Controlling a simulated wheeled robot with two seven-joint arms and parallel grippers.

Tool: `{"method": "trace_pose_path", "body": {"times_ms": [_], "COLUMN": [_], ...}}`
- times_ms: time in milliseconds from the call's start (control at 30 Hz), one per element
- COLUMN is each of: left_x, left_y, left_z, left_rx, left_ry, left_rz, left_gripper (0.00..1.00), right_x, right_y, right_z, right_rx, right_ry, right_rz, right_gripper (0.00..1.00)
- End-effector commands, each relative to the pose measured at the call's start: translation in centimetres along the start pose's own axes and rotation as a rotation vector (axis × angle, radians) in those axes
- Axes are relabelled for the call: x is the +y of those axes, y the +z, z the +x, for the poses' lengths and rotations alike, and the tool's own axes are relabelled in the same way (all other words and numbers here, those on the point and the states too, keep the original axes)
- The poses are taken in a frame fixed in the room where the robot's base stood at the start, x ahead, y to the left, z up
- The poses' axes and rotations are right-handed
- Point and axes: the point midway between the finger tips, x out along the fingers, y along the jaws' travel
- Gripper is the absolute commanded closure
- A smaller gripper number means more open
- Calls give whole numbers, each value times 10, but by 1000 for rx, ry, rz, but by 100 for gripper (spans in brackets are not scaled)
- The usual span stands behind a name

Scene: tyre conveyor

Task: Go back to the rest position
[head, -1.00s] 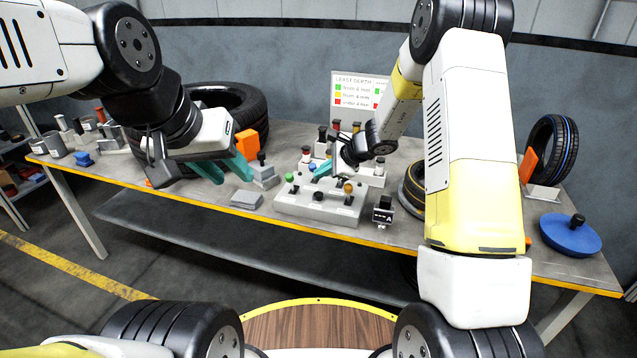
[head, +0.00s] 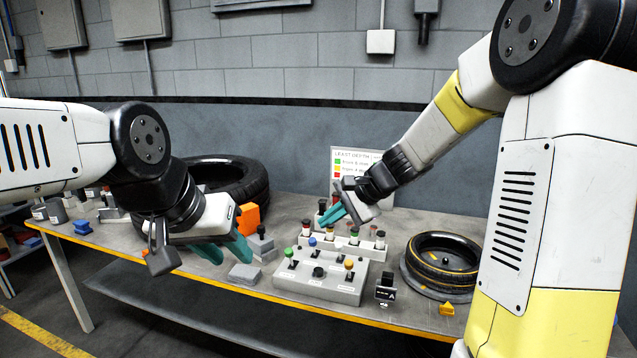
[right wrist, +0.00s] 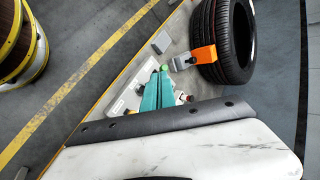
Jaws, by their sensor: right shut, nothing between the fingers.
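My left gripper (head: 226,251) hangs over the left part of the table, with its teal fingers spread and nothing seen between them. My right gripper (head: 332,216) is above the rack of small capped pieces (head: 372,255), behind the grey button box (head: 320,286). Its teal fingers are together and empty. They also show closed in the right wrist view (right wrist: 158,92), pointing towards the box, which they partly hide. Both arms are bent and raised above the table.
A large tyre (head: 225,178) lies behind my left gripper, beside an orange block (head: 248,219). A smaller tyre (head: 443,262) lies on the right on a round base. A tread-depth sign (head: 346,160) stands at the back. A small black display (head: 385,289) stands by the front edge.

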Motion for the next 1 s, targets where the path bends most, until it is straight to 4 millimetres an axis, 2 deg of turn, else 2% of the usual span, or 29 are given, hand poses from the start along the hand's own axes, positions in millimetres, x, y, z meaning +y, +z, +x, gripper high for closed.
{"method": "trace_pose_path", "body": {"times_ms": [33,200,400,500,700,1000], "left_x": [0,0,0,0,0,0], "left_y": [0,0,0,0,0,0], "left_z": [0,0,0,0,0,0], "left_rx": [0,0,0,0,0,0], "left_ry": [0,0,0,0,0,0], "left_rz": [0,0,0,0,0,0], "left_gripper": [64,64,64,64,64,64], "right_x": [1,28,78,103,135,141], "right_y": [16,59,94,104,109,109], "right_z": [-25,-92,-156,-180,-206,-211], "right_rx": [9,51,141,191,263,277], "right_ry": [7,79,204,272,368,391], "right_rz": [-86,-375,-689,-811,-950,-976], "right_gripper": [100,100,100,100,100,100]}}
